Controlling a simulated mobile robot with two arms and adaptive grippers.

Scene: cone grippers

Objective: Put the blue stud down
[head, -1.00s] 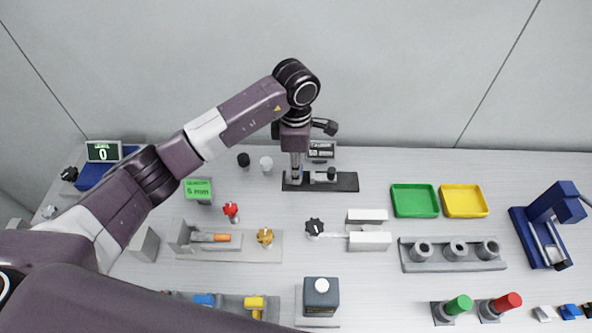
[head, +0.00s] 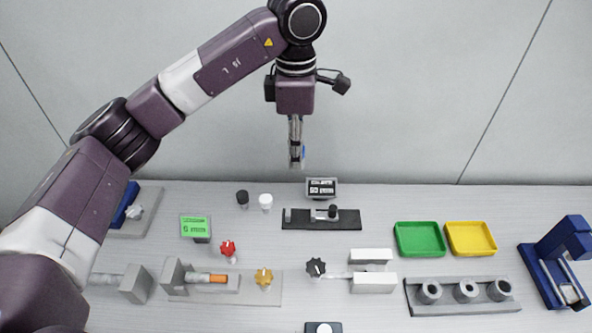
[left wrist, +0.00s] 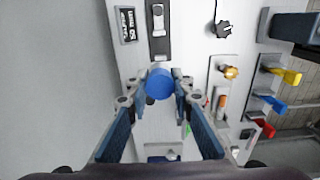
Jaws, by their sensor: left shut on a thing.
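The blue stud (left wrist: 159,84) sits between the fingertips of my left gripper (left wrist: 152,92), its round end showing in the left wrist view. My left gripper (head: 296,160) is shut on it and hangs above the back of the table, over the black caliper block. In the head view only a small blue sliver of the stud (head: 303,152) shows behind the fingers. The green tray (head: 419,239) and the yellow tray (head: 470,238) lie empty right of centre. My right gripper is not in view.
Below the gripper are the caliper block (head: 345,219) and a small display (head: 321,188). Black and white knobs (head: 265,201) stand to the left. A grey holder with several sockets (head: 465,308) lies in front of the trays. A blue device (head: 560,262) stands far right.

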